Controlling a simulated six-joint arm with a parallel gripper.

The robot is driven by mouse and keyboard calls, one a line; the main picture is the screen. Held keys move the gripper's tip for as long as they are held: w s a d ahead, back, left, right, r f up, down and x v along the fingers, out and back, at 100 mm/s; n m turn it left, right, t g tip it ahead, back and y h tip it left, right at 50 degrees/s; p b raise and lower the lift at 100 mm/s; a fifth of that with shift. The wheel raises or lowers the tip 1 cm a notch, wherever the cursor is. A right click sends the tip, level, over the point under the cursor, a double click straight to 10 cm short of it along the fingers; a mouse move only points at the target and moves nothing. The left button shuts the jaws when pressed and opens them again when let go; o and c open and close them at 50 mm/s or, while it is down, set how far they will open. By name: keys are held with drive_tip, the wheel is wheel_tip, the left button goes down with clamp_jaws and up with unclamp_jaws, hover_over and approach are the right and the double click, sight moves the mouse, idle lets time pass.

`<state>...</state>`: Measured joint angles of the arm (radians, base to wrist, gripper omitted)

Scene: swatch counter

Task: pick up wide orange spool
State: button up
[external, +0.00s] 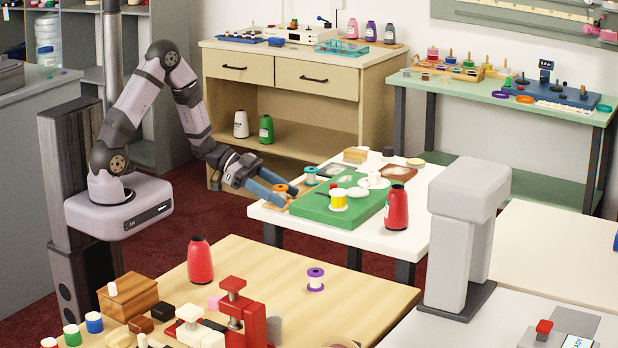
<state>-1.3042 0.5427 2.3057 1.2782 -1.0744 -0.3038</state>
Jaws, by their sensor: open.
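The orange spool (281,188) has a wide, flat flange and stands at the left end of the white table. My gripper (278,194) has blue fingers and reaches in from the left, low over the table's edge. It is open, with its fingertips right at the orange spool. The fingers partly cover the spool's lower part. I cannot tell from this view whether the spool is fully between them or whether they touch it.
A teal spool (311,176) stands just right of the orange one. A red cone (396,208) stands on the white table's right side. The wooden table (360,285) in front has clear space.

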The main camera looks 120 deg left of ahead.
sight(280, 186)
drive_tip(key=c, duration=1.1)
wheel_tip(280, 186, up, 10)
drive_tip(key=shift+r+p, duration=0.1)
drive_tip(key=shift+p, duration=0.6)
